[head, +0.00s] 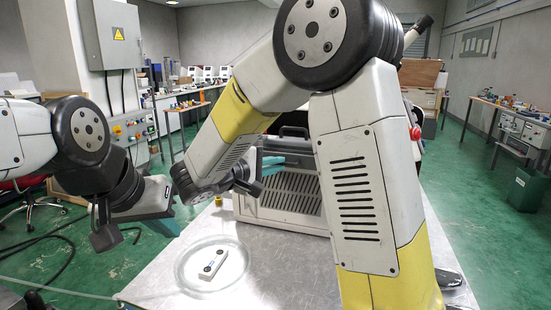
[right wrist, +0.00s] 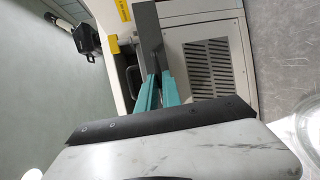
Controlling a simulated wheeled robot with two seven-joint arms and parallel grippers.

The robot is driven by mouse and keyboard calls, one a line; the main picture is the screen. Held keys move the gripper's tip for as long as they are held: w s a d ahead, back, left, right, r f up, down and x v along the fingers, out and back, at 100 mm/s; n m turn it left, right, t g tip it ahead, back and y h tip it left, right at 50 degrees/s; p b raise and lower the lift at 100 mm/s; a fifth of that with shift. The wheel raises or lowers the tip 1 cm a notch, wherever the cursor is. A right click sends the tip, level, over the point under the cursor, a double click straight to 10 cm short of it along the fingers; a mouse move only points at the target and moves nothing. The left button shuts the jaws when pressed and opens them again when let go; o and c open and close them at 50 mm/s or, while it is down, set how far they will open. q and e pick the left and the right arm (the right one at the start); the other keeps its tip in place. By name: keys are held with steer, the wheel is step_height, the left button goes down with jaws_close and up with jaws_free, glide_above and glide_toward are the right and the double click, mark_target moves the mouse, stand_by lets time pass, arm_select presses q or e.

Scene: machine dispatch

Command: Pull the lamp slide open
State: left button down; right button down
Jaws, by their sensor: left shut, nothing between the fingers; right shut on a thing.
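The machine, a light grey box with a slotted front panel (head: 282,192), stands on the metal table. It also shows in the right wrist view (right wrist: 210,70). My right gripper (head: 272,162) is at its upper front; in the right wrist view its teal fingers (right wrist: 158,88) are shut on a dark grey bar (right wrist: 148,35), seemingly part of the lamp slide. My right arm hides much of the machine, so how far the slide is out cannot be told. My left gripper (head: 168,224) is shut and empty, left of the machine, over the table's left edge.
A white block with dark round spots (head: 213,262) lies in a clear round dish (head: 183,272) on the metal table (head: 265,285), in front of the machine. A grey electrical cabinet (head: 115,35) and cables are at the left. A green bin (head: 526,188) stands at the right.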

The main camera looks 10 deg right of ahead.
steer(key=shift+s+a, duration=0.25)
steer(key=shift+s, duration=0.25)
steer(key=shift+s+a, duration=0.2)
steer(key=shift+s, duration=0.3)
steer(key=c, duration=1.8)
jaws_free()
